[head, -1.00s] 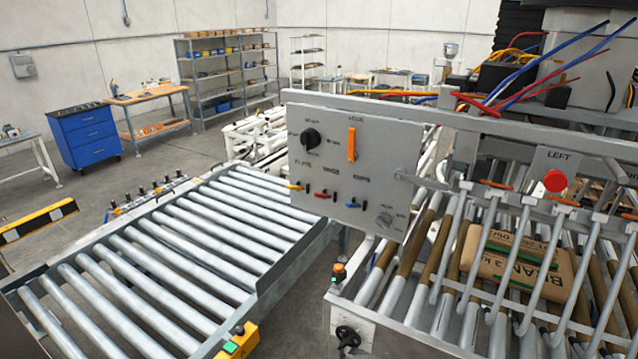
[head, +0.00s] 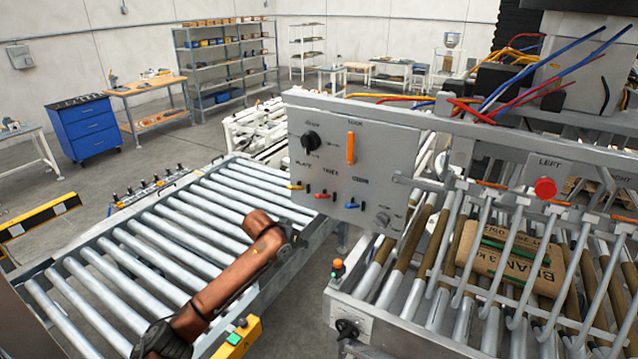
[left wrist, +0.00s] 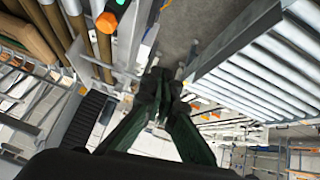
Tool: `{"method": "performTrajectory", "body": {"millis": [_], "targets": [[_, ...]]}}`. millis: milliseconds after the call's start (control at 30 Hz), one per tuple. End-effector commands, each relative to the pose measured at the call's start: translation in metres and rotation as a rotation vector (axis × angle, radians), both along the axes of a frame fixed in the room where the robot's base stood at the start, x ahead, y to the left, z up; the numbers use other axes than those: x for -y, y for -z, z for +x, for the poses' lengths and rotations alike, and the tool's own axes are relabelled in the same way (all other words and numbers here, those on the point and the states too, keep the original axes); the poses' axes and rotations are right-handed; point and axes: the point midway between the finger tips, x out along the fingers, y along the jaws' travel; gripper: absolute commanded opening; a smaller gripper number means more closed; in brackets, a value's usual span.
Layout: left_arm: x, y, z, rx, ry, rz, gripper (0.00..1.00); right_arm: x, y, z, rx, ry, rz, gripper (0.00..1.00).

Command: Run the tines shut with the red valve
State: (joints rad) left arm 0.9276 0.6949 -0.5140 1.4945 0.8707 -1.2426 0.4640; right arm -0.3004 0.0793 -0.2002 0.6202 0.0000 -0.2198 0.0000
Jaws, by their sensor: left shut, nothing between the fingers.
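The red valve (head: 325,195) is a small lever low on the grey control panel (head: 380,150), between a yellow lever (head: 295,187) and a blue lever (head: 353,206). The tines (head: 478,250) are hooked grey bars hanging in a row over the rollers at right, over and around a brown bag (head: 510,258). My right gripper is not seen.
The left roller conveyor (head: 150,225) lies under my left arm. The panel also carries a black knob (head: 310,140) and an orange handle (head: 351,148). A red LEFT button (head: 545,188) is at right. A small post with an orange-topped button (head: 338,268) stands below the panel.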

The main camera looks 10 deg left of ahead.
Motion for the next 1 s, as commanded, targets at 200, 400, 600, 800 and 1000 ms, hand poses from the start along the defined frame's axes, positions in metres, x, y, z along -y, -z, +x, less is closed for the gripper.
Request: {"method": "performTrajectory", "body": {"millis": [200,400,600,800,1000], "targets": [[0.043,-0.162,-0.036,0.045,0.089,0.068,0.0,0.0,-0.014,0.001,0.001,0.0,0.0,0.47],[0.059,-0.267,-0.079,0.07,0.115,0.131,0.0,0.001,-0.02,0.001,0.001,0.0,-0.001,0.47],[0.056,-0.348,-0.096,0.112,0.084,0.117,0.0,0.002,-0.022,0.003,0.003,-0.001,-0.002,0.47],[0.054,-0.376,-0.109,0.11,0.07,0.114,0.0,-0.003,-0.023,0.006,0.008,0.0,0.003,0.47],[0.053,-0.377,-0.111,0.106,0.066,0.114,0.0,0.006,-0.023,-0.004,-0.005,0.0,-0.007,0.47]]}}
